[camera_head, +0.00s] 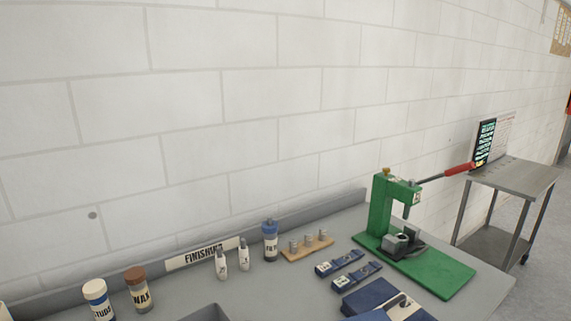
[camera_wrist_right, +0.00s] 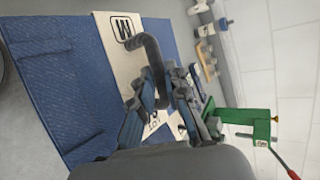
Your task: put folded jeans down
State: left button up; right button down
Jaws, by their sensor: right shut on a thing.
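The folded jeans (camera_wrist_right: 65,75) are a blue denim bundle with a beige band (camera_wrist_right: 113,62) marked "M". A dark grey curved handle (camera_wrist_right: 150,48) rises from the band. My right gripper (camera_wrist_right: 165,90) is shut on this handle in the right wrist view, and its fingers hide part of the band. In the head view, the jeans (camera_head: 372,294) show at the bottom edge over the right part of the bench; the frame cuts them off. I cannot tell whether they touch the bench. My left gripper is not in view.
The grey bench (camera_head: 240,295) holds a green press (camera_head: 385,210) with a red-tipped lever, small blue trays (camera_head: 355,275), a wooden peg block (camera_head: 307,246), and several bottles, including a blue-capped one (camera_head: 270,240). A metal cart (camera_head: 510,175) is beyond.

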jog(key=shift+s+d+f+n+g+y, duration=0.15)
jog(key=shift+s+n+g+y, duration=0.35)
jog(key=shift+s, duration=0.45)
jog(key=shift+s+d+f+n+g+y, duration=0.15)
jog(key=shift+s+n+g+y, duration=0.15)
jog(key=shift+s+n, duration=0.5)
jog(key=shift+s+r, duration=0.1)
jog(key=shift+s, duration=0.05)
jog(key=shift+r, duration=0.1)
jog(key=shift+a, duration=0.1)
